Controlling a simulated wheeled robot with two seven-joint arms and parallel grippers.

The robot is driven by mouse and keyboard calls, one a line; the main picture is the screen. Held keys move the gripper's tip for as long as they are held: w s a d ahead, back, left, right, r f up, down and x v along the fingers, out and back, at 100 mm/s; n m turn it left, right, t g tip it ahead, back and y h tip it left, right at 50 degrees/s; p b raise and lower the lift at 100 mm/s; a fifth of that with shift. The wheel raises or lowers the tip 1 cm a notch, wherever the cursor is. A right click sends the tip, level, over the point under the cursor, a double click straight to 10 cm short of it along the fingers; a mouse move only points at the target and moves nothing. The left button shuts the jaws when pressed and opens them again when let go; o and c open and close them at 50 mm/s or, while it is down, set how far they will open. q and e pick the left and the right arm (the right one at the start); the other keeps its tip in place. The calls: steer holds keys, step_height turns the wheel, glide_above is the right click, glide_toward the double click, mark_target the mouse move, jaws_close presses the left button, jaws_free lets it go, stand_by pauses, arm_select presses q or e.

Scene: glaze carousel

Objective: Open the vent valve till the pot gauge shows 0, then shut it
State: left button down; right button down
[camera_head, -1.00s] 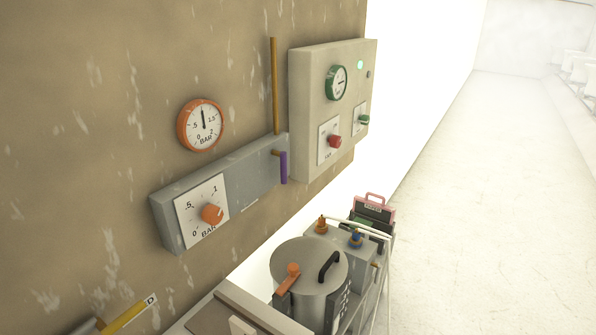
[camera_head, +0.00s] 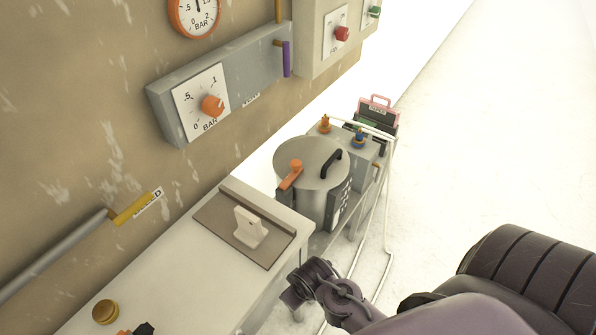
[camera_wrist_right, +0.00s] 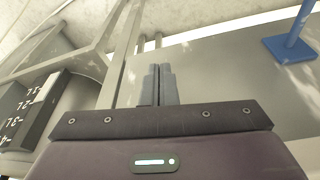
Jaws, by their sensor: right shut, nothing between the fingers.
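The orange-rimmed BAR gauge (camera_head: 196,12) on the wall is cut by the top edge; its needle points about straight up. Below it an orange BAR dial knob (camera_head: 212,105) sits on a grey box. A purple lever (camera_head: 287,59) hangs down at that box's right end, below a brass pipe. The metal pot (camera_head: 312,165) has an orange handle (camera_head: 290,175) on its lid. I cannot tell which handle is the vent valve. My right gripper (camera_wrist_right: 158,72) is shut and empty in the wrist view, beside a dark litre scale (camera_wrist_right: 25,108). My left gripper is not in view.
A white counter (camera_head: 150,275) with a brown board (camera_head: 215,222) and upright white block stands left of the pot. Behind the pot are orange and blue valves (camera_head: 360,137) and a pink-handled case (camera_head: 378,112). A yellow-ended wall lever (camera_head: 133,210) is at left. Floor at right is open.

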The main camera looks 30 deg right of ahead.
steer(key=w+d+r+m+t, duration=0.1)
steer(key=w+d+r+m, duration=0.15)
steer(key=r, duration=0.45)
steer(key=w+d+r+m+t, duration=0.1)
steer(key=w+r+t, duration=0.15)
steer(key=r, duration=0.55)
steer(key=w+d+r+m+t+h, duration=0.2)
steer(key=w+d+r+m+t, duration=0.9)
steer(key=w+d+r+m, duration=0.7)
steer(key=w+d+r, duration=0.4)
steer(key=shift+w+d+r+h, duration=0.2)
steer(key=shift+r+h, duration=0.1)
steer(key=shift+h, duration=0.1)
steer(key=shift+t, duration=0.25)
steer(key=w+d+p, duration=0.2)
steer(key=w, duration=0.8)
steer(key=a+p, duration=0.1)
steer(key=a, duration=0.1)
steer(key=s+a+p, duration=0.1)
steer(key=a, duration=0.1)
steer(key=shift+a, duration=0.3)
